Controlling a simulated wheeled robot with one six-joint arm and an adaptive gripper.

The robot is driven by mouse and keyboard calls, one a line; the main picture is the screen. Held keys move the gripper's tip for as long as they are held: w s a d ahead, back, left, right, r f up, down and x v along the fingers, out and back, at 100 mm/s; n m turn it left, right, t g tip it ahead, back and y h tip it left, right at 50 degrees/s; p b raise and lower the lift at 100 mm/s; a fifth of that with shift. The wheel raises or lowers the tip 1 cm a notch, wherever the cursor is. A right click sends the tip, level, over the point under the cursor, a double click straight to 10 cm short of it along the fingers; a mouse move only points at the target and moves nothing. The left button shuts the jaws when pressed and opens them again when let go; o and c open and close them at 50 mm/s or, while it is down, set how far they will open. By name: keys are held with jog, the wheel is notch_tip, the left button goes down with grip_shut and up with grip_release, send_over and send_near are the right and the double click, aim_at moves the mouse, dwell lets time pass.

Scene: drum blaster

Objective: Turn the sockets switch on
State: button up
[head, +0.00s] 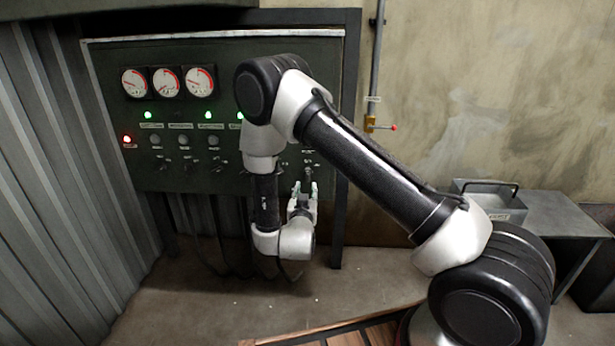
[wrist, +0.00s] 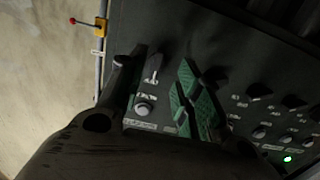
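The dark control panel (head: 225,170) stands against the wall, with a row of small switches low on its face. Their labels are too small to read, so I cannot tell for sure which is the sockets switch. My gripper (head: 305,188) is at the panel's lower right, fingers pointing up towards it, open with a gap between the tips. In the wrist view my gripper (wrist: 157,88) spreads a dark finger on the left and a green-padded finger on the right. A small switch (wrist: 152,70) shows between them, above a round button (wrist: 143,107). Contact is not visible.
Several dials (head: 166,83) and lit green lamps (head: 148,114) are on the panel, plus a red lamp (head: 127,139) at left. A pipe with a yellow, red-tipped valve (head: 378,125) runs right of the panel. A metal table (head: 555,225) carrying a box (head: 490,203) stands further right.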

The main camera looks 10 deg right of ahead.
aim_at(307, 176)
jog(key=shift+t, duration=0.3)
jog(key=x, duration=0.2)
jog(key=r+x, duration=0.1)
jog(key=x, duration=0.5)
jog(key=shift+r, duration=0.2)
grip_shut()
